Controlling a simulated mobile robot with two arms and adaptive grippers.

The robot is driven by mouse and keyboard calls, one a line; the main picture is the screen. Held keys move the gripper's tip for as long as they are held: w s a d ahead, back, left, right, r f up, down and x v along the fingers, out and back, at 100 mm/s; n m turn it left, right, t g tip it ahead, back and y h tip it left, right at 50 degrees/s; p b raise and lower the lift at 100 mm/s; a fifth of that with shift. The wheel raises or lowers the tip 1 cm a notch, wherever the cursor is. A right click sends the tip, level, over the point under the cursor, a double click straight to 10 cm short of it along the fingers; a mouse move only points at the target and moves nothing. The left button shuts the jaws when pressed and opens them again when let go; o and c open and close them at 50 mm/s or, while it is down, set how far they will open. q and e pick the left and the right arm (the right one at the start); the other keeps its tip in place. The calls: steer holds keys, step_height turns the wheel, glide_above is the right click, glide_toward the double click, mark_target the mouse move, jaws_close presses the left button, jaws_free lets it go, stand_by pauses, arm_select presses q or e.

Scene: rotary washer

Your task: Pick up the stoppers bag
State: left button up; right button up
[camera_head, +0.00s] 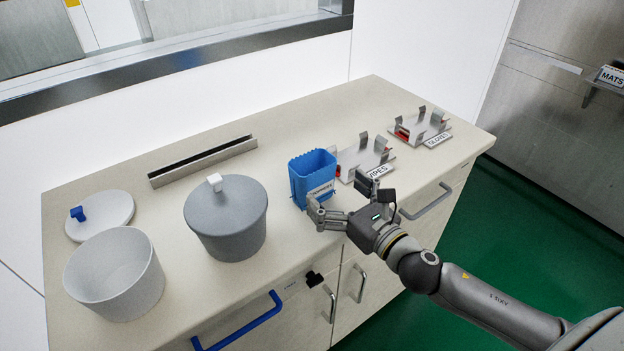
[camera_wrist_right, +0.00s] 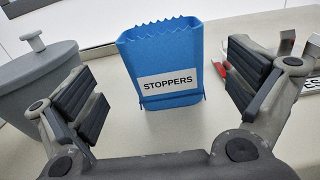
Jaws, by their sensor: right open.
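The stoppers bag (camera_head: 312,172) is a blue, open-topped bag with a jagged rim and a white STOPPERS label. It stands upright on the counter near its front edge. In the right wrist view the bag (camera_wrist_right: 162,62) is ahead, between the two spread fingers, with its label facing me. My right gripper (camera_head: 345,192) is open and empty, in front of the bag and to its right in the head view. In the right wrist view its fingers (camera_wrist_right: 165,92) appear on either side of the bag, and I see no contact. My left gripper is not in view.
A grey lidded pot (camera_head: 228,222) stands left of the bag, with an open white tub (camera_head: 115,275) and a lid (camera_head: 100,215) farther left. Metal holders for wipes (camera_head: 364,158) and gloves (camera_head: 420,128) stand to the right. A slotted rail (camera_head: 203,161) lies behind.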

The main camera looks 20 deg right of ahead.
mark_target(321, 179)
steer(key=shift+x, duration=1.2)
steer(key=shift+w+a, duration=0.1)
steer(key=shift+w, duration=0.25)
steer(key=shift+w+p, duration=0.25)
steer(key=shift+p, duration=0.1)
steer(key=p+x, duration=0.1)
steer(key=x, duration=0.3)
steer(key=shift+f, duration=0.15)
steer(key=shift+w+a, duration=0.1)
steer(key=shift+w, duration=0.35)
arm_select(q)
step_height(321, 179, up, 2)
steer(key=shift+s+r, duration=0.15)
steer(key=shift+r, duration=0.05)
arm_select(e)
steer(key=shift+f, duration=0.1)
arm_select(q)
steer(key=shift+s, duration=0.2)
arm_select(e)
steer(key=shift+c, duration=0.4)
steer(key=c, duration=0.7)
